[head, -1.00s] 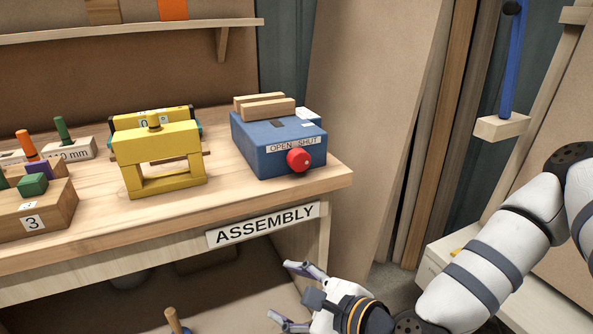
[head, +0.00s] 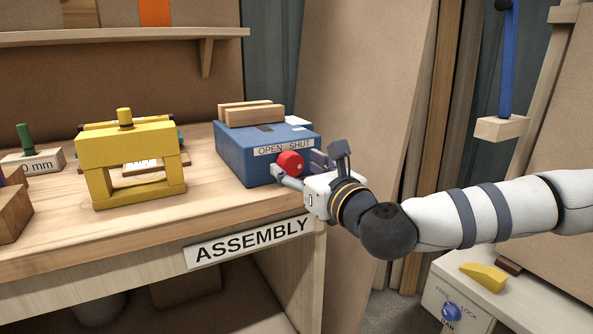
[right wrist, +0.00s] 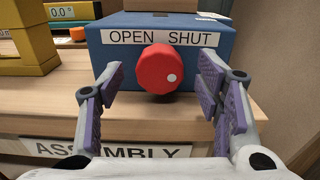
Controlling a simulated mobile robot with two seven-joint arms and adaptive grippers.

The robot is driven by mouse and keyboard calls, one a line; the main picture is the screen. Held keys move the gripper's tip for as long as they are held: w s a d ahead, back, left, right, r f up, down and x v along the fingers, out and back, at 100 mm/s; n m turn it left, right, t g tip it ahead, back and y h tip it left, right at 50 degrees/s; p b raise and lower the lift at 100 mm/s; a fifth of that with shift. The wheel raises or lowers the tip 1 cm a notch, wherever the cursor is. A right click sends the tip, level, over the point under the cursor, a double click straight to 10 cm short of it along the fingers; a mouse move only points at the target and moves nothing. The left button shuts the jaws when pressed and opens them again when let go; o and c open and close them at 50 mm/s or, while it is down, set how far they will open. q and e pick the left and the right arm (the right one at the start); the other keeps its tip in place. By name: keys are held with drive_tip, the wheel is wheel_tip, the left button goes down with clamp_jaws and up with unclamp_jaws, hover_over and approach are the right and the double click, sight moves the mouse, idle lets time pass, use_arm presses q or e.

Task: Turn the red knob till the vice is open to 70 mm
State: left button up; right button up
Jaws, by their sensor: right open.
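The blue vice (head: 235,152) stands on the bench's right end, with two wooden jaw blocks (head: 252,113) on top close together. Its red knob (head: 290,163) is on the front below a label reading OPEN and SHUT. In the right wrist view the knob (right wrist: 157,69) shows a white dot at its lower right. My right gripper (head: 297,176) is open in front of the vice. In the right wrist view its fingers (right wrist: 160,92) stand left and right of the knob, apart from it. My left gripper is not in view.
A yellow frame (head: 130,160) stands left of the vice on the bench. The bench edge carries an ASSEMBLY sign (head: 248,240). A wooden block with a green peg (head: 27,140) is at far left. A low white cabinet (head: 470,290) is at lower right.

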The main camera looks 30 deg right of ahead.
drive_tip(key=shift+w, duration=0.45)
drive_tip(key=c, duration=1.2)
drive_tip(key=shift+o, duration=0.2)
drive_tip(key=shift+n, duration=0.3)
